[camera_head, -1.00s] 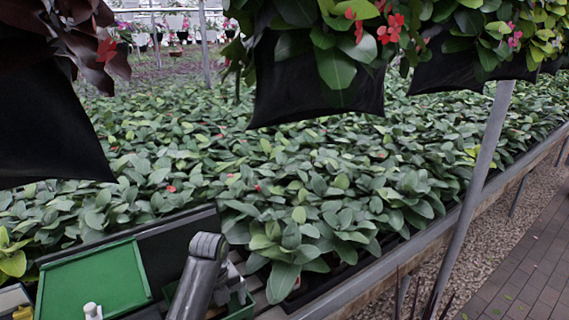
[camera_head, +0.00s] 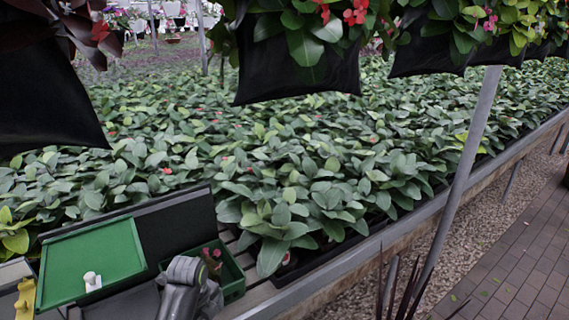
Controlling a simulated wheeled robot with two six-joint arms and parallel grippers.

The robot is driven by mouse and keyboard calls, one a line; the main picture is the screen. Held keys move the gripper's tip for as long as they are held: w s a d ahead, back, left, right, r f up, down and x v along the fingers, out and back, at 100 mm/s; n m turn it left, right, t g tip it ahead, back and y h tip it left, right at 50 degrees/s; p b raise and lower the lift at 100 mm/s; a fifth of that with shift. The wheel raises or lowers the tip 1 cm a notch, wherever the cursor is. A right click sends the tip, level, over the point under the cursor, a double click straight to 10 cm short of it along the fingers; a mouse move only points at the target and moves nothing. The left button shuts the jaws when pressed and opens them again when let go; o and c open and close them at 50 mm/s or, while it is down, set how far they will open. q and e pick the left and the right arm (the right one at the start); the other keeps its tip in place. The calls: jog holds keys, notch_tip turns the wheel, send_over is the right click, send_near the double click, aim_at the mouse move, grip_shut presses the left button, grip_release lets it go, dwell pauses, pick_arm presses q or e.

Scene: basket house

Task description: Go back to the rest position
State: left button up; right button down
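One of my arms, a dark grey link, shows at the bottom of the head view, in front of a green box. Neither gripper can be made out; any fingertips are below or outside the picture. The green box (camera_head: 233,277) holds a small plant with reddish flowers (camera_head: 211,258). To its left is a flat green panel (camera_head: 92,262) with a dark border.
A long bench of leafy green plants (camera_head: 300,180) fills the middle. Black hanging planters (camera_head: 298,75) hang above it. A slanted metal post (camera_head: 462,175) stands at the bench's right edge. A brick path (camera_head: 510,265) is at right. A yellow object (camera_head: 25,300) is at lower left.

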pick_arm(q)
jog(key=s+a+f+n+t, duration=0.1)
jog(key=s+a+f+n, duration=0.1)
jog(key=s+a+n, duration=0.35)
jog(key=s+a+f+n+t, duration=0.1)
jog(key=s+a+f+n, duration=0.1)
jog(key=s+n, duration=0.65)
jog(key=s+a+r+n+t+y, duration=0.1)
jog(key=s+a+r+n, duration=0.1)
jog(key=s+n, duration=0.45)
jog(key=s+a+r+n+y, duration=0.15)
jog(key=s+n, duration=0.25)
jog(key=s, duration=0.5)
notch_tip(320, 180, down, 24)
jog(key=a+g+h, duration=0.1)
jog(key=s+d+f+g, duration=0.1)
jog(key=s+f, duration=1.4)
jog(key=shift+s+g, duration=0.2)
jog(key=shift+g, duration=0.1)
